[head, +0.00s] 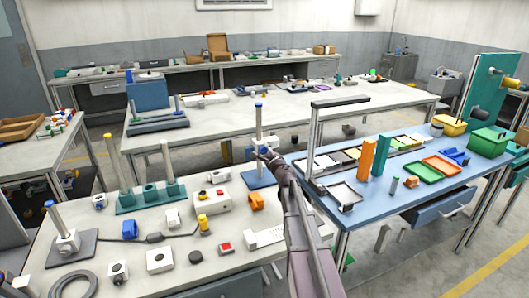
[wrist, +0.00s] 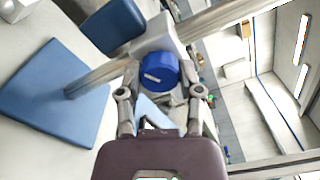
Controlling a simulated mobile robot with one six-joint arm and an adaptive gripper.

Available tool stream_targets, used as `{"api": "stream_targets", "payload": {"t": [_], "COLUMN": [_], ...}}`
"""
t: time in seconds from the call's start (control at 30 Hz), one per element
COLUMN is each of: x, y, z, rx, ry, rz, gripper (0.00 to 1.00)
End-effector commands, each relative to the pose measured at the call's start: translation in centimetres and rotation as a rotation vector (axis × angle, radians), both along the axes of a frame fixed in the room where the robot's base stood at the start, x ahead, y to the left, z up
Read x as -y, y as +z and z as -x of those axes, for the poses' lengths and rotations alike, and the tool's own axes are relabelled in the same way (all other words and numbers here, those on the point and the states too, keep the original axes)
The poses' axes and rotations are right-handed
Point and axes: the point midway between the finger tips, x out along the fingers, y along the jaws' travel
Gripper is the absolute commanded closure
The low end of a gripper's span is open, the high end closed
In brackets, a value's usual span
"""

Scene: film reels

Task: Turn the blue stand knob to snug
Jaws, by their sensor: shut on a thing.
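The blue stand knob (wrist: 160,69) faces the wrist camera, with a pale mark on its face. It sits on a light grey clamp block (wrist: 158,35) on the stand's metal post (wrist: 100,76). The post rises from a blue base plate (wrist: 45,110). In the head view the stand's post (head: 259,117) is upright with a blue cap, and its blue base (head: 254,180) rests on the near table. My gripper (wrist: 160,85) is shut on the knob, one finger on each side. In the head view my gripper (head: 268,158) is at the clamp and hides the knob.
A blue table (head: 400,200) with a dark frame (head: 314,140) and trays stands close on the right.

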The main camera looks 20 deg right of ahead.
Motion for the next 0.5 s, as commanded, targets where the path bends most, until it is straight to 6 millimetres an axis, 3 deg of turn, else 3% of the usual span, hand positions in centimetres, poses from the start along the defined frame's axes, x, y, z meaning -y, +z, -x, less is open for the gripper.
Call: {"api": "stream_targets", "payload": {"t": [0.33,0.37,0.43,0.5], "x": [0.14,0.14,0.12,0.10], "y": [0.05,0.05,0.05,0.04], "z": [-0.26,-0.26,-0.23,-0.19], "rx": [0.001,0.001,0.000,0.000], "ry": [-0.003,-0.003,-0.002,-0.001], "rz": [0.000,0.000,0.000,0.000], "gripper": [1.00,0.44,0.23,0.18]}}
